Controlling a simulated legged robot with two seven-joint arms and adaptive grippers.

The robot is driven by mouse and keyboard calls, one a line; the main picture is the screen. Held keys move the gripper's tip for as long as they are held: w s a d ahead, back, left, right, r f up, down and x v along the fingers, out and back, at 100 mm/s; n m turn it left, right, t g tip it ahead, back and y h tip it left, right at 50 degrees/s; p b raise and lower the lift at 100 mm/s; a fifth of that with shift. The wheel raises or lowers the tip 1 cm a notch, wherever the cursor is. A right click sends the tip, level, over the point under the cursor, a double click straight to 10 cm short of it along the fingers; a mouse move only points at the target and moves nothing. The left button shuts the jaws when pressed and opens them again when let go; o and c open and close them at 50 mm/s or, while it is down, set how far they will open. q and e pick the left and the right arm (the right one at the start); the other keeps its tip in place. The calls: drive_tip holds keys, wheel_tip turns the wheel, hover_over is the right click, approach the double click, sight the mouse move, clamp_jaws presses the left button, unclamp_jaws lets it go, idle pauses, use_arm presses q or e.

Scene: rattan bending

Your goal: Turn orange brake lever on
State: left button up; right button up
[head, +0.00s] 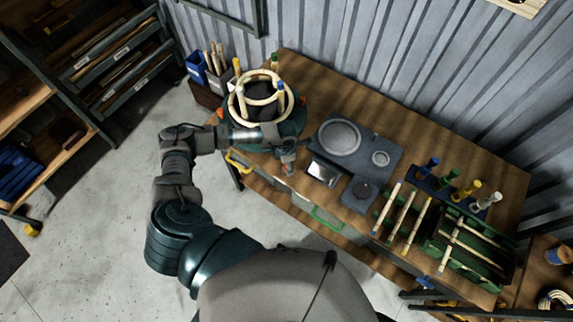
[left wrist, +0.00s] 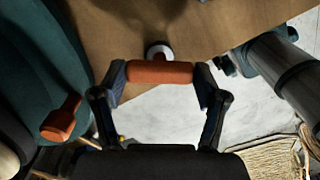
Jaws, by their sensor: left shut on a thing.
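The orange brake lever (left wrist: 160,72) shows in the left wrist view as a short orange cylinder lying crosswise, with a round pale-and-dark end piece just behind it. My left gripper (left wrist: 160,80) has its two fingers on either end of the orange cylinder and is shut on it. In the head view my left gripper (head: 287,155) is at the near edge of the bench, just right of the round green bending fixture (head: 290,128). The lever is small and mostly hidden there. My right gripper is in neither view.
A pale rattan ring frame (head: 240,112) stands on the green fixture. Another orange knob (left wrist: 62,118) is at the left in the left wrist view. Grey plates with discs (head: 340,137) and a green rack of sticks (head: 465,250) lie right along the bench (head: 420,150).

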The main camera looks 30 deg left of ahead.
use_arm(q)
drive_tip(key=m+b, duration=0.1)
drive_tip(key=m, duration=0.1)
drive_tip(key=m+b, duration=0.3)
drive_tip(key=shift+a+f+m, duration=0.1)
drive_tip(key=shift+f+m, duration=0.15)
drive_tip(key=shift+m, duration=0.05)
drive_tip(key=m+b, duration=0.3)
drive_tip(key=m, duration=0.1)
drive_tip(key=shift+r, duration=0.1)
drive_tip(key=shift+m+b, duration=0.35)
drive_tip(key=shift+m, duration=0.15)
drive_tip(key=shift+r, duration=0.15)
drive_tip(key=o, duration=1.2)
drive_tip(key=shift+c, duration=0.2)
